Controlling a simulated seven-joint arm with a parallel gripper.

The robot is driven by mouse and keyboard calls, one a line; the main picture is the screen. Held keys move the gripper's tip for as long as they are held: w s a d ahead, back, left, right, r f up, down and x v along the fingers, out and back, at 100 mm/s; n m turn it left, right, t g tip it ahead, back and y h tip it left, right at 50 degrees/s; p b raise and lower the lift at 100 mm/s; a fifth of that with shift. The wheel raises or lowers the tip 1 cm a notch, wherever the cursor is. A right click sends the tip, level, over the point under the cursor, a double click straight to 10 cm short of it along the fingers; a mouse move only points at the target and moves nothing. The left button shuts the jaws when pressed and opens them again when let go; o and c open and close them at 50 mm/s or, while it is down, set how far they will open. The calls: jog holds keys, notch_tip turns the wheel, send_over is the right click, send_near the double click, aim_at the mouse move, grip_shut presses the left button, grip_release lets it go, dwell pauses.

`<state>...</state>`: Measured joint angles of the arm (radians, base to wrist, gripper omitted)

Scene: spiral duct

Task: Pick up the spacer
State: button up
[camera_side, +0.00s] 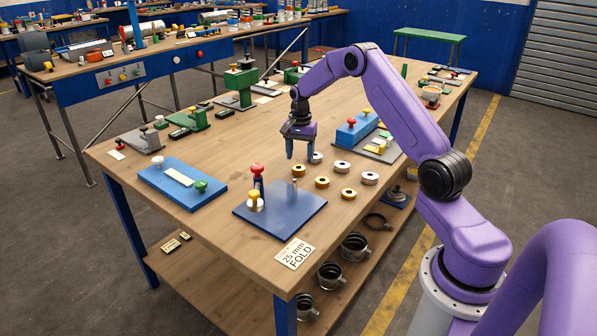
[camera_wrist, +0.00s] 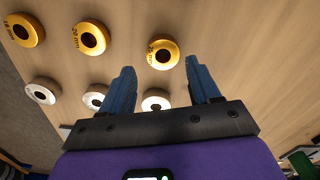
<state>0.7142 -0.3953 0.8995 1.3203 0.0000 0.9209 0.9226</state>
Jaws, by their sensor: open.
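Several ring-shaped spacers lie flat on the wooden bench in two rows, one gold and one silver. In the wrist view the gold ones are a left one (camera_wrist: 25,30), a middle one (camera_wrist: 90,38) marked 20 mm and a right one (camera_wrist: 162,54) whose mark is hard to read. Silver spacers (camera_wrist: 42,91) lie nearer the gripper body; one silver spacer (camera_wrist: 156,100) shows between the fingers. My gripper (camera_wrist: 160,66) is open and empty, its fingers pointing down. In the side view my gripper (camera_side: 301,157) hangs above the bench by the gold spacer (camera_side: 298,170) and silver spacer (camera_side: 316,158).
A dark blue plate (camera_side: 284,217) with red- and yellow-knobbed posts stands in front of the spacers. A card (camera_side: 295,253) reads "25 mm FOLD". A blue fixture (camera_side: 356,131) stands behind right, and a light blue fixture (camera_side: 181,184) left.

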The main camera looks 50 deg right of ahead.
aim_at(300, 165)
notch_tip(300, 165, down, 4)
jog(key=shift+s+a+f, duration=0.1)
jog(key=shift+a+f, duration=0.05)
jog(key=shift+f, duration=0.1)
jog(key=c, duration=1)
jog(key=shift+r, duration=0.1)
